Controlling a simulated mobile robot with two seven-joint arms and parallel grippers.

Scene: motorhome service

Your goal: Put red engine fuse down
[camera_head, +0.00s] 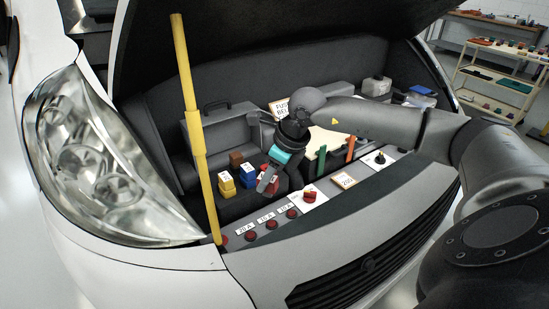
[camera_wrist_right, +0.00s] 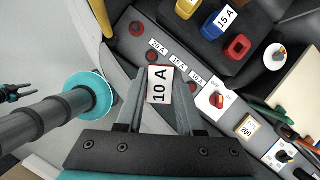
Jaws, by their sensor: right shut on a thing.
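My right gripper (camera_head: 265,184) hangs over the front of the engine bay, near the row of fuse sockets. In the wrist view the right gripper (camera_wrist_right: 159,100) is shut on a fuse with a white "10 A" label (camera_wrist_right: 159,85); a little red shows at the label's edge and the fingers hide most of its body. A red block (camera_wrist_right: 237,47) with a hollow top stands on the dark tray. Round red sockets (camera_head: 271,224) line the grey front panel beside the 20 A, 15 A and 10 A labels.
Blue (camera_head: 247,176) and yellow (camera_head: 227,185) labelled fuses stand behind the panel. A yellow prop rod (camera_head: 194,110) rises at the left. A red rotary switch (camera_head: 309,194) sits right of the sockets. The raised hood limits room above.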

